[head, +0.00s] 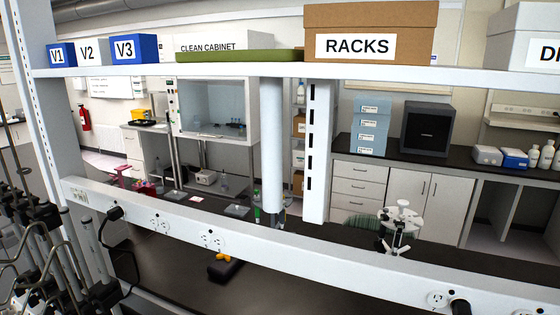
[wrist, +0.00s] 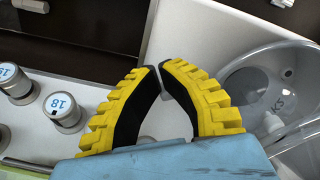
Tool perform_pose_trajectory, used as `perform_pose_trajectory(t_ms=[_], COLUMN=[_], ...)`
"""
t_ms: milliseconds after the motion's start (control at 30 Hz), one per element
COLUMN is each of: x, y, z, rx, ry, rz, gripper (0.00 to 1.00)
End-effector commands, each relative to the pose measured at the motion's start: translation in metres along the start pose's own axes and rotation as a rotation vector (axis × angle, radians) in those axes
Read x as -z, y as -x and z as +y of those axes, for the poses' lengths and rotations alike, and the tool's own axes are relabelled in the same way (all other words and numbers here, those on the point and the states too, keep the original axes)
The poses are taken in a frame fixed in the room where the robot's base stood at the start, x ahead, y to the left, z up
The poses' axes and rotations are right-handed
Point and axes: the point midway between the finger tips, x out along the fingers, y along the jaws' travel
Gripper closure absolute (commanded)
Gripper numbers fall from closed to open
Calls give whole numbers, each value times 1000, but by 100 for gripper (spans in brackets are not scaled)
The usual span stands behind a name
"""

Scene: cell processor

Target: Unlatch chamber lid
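In the wrist view, my gripper (wrist: 160,66) has two curved black fingers with yellow ribbed backs. Their tips nearly meet, and nothing shows between them. A clear round chamber-like part (wrist: 242,82), with dark letters showing through it, sits on a white surface to the right of the fingers. It is cut off by the right edge and partly covered by the blue part of my gripper. I cannot make out the latch or tell whether the lid is fastened. I cannot identify my gripper or the chamber in the head view.
Two metal knobs, one labelled 18 (wrist: 62,107) and one labelled 19 (wrist: 14,80), stand left of the fingers. In the head view, a white shelf rail (head: 320,248) crosses in front of a dark bench (head: 175,268). A black object (head: 224,270) with a yellow piece lies on it.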

Motion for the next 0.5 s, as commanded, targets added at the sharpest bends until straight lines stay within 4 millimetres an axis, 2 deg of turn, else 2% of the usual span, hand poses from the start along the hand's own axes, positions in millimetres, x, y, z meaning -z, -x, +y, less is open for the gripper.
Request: perform_pose_trajectory(t_ms=[367, 500], x=[-4, -4], y=[2, 11], z=[1, 1], rx=[0, 1], ry=[1, 1], rz=[-1, -1], gripper=[100, 100])
